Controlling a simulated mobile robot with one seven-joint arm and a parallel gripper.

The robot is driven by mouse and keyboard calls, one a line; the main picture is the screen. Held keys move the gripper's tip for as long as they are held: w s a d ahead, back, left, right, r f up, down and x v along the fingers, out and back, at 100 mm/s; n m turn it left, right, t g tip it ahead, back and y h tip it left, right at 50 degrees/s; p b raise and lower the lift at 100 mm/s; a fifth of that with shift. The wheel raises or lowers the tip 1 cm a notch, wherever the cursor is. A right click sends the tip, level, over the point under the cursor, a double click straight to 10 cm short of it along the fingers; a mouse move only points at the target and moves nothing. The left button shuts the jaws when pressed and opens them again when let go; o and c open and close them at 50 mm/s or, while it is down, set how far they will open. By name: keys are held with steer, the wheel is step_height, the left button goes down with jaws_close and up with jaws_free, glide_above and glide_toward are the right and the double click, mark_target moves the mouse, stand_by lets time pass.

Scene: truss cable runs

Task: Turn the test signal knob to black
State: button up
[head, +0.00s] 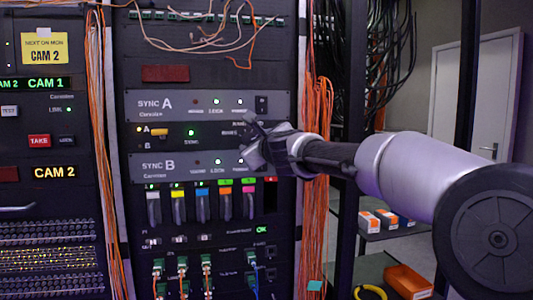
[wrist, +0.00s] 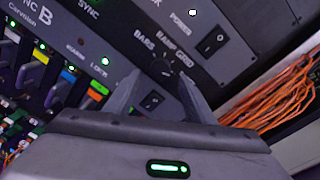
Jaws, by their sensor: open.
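The test signal knob (wrist: 163,70) is a small dark knob on the panel between the SYNC A and SYNC B units. In the wrist view the labels BARS, RAMP and GRID stand around its upper side. No BLACK label is readable, and the knob's pointer is too dark to read. My gripper (wrist: 160,84) is open, with one finger on each side of the knob. I cannot tell whether either finger touches it. In the head view my gripper (head: 249,142) is at the panel and hides the knob.
A power rocker switch (wrist: 213,41) sits up and right of the knob, and another small switch (wrist: 151,101) sits just below it. Orange cables (head: 316,190) hang right of the rack.

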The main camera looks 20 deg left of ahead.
steer(key=v, duration=1.3)
steer(key=shift+p, duration=0.35)
steer(key=shift+s+d, duration=0.1)
